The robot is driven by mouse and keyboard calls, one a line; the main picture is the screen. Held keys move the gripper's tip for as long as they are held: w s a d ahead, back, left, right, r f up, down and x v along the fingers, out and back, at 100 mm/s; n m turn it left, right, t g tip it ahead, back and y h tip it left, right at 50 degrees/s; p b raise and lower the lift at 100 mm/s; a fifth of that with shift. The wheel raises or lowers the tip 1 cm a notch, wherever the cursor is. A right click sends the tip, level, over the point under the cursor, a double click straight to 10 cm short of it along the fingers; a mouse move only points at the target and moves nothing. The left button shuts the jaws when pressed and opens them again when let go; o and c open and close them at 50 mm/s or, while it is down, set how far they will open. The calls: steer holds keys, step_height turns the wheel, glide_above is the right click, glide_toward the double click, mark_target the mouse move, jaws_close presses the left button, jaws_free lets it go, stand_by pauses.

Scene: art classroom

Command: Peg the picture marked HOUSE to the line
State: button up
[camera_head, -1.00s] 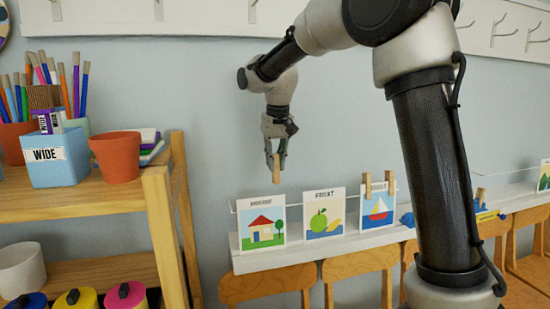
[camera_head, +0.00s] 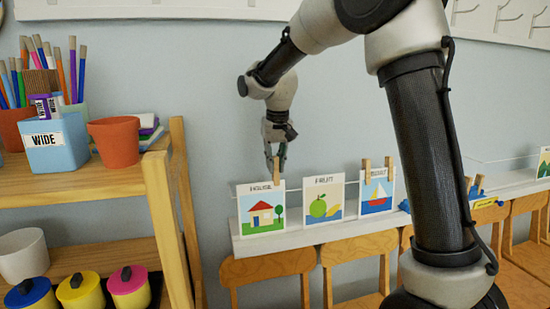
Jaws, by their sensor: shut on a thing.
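The HOUSE picture (camera_head: 262,214), a white card with a red-roofed house and a green tree, stands upright at the left end of the white ledge (camera_head: 300,239). My gripper (camera_head: 275,162) is above the card's top edge, shut on a wooden clothespeg (camera_head: 277,172). The peg's lower end overlaps the top edge of the card in the picture; I cannot tell whether it grips card or line. The thin line (camera_head: 349,182) runs along the cards' top edges.
The fruit picture (camera_head: 323,198) stands to the right without pegs. The boat picture (camera_head: 376,192) carries two pegs. A wooden shelf (camera_head: 160,205) with pots and brushes stands at left. Chairs (camera_head: 268,269) stand below the ledge.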

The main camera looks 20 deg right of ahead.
mark_target(276, 169)
steer(key=shift+s+f, duration=0.15)
steer(key=shift+f, duration=0.65)
steer(key=shift+s+f, duration=0.1)
steer(key=shift+f, duration=0.7)
steer(key=o, duration=0.9)
steer(key=shift+f, duration=0.1)
steer(key=o, duration=0.3)
steer(key=shift+s+r, duration=0.15)
steer(key=shift+r, duration=1)
steer(key=shift+s+r, duration=0.2)
steer(key=shift+r, duration=1)
steer(key=shift+s+r, duration=0.15)
steer(key=shift+r, duration=1)
